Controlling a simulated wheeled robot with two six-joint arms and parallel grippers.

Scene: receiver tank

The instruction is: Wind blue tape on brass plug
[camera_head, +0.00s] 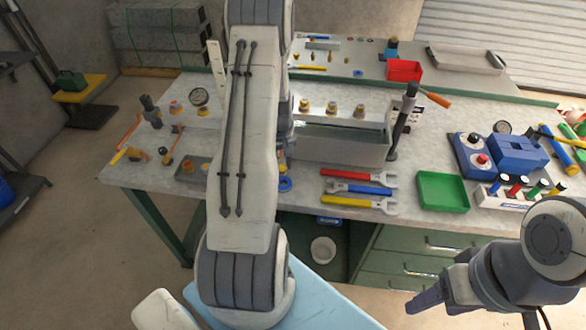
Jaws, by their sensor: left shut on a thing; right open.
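A small blue ring (285,184), which looks like the roll of blue tape, shows at the bench's front edge, just right of my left arm. Brass plugs (332,107) stand in a row on a pale strip at the bench's middle; I cannot tell which is the task's plug. My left arm rises through the middle of the view, and its gripper is hidden behind its own links. Whatever it holds is hidden too. My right gripper (428,300) is open at the lower right, in front of the bench and apart from everything on it.
A dark upright tool (403,120) stands behind the green tray. A gauge (199,96) stands at left. Drawers (415,265) are below.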

